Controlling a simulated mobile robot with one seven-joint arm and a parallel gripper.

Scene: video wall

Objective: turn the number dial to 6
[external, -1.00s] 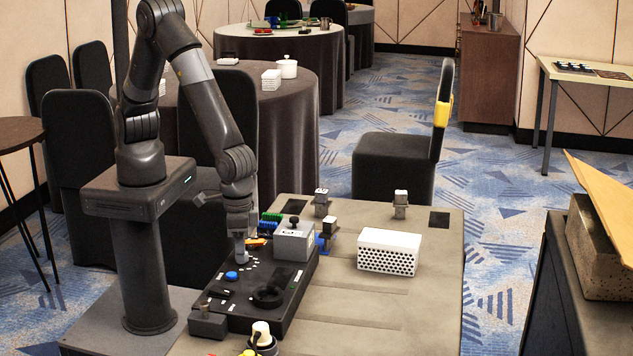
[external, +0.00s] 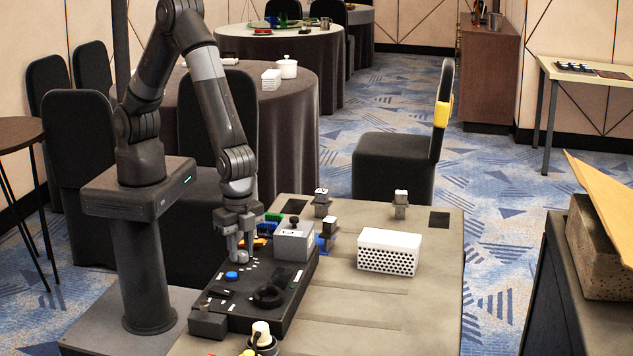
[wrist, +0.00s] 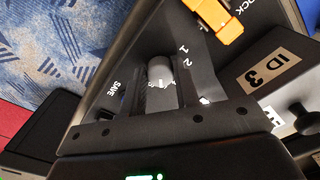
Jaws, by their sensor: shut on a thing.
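The number dial (wrist: 159,68) is a small grey knob on the black panel (wrist: 125,65) in the wrist view. White digits 1 and 2 show beside it; other digits are partly hidden, and I cannot read its setting. My gripper (wrist: 162,90) is shut on the dial, with a dark finger on each side. In the external view my gripper (external: 241,256) points down onto the left part of the black panel (external: 262,318), behind the blue button, and mostly hides the dial.
An orange part (wrist: 217,18) and a grey box labelled ID 3 (wrist: 280,68) stand close to the dial. The blue button (external: 231,275) and a black round knob (external: 268,296) are on the same panel. A white perforated box (external: 389,251) stands to the right on the table.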

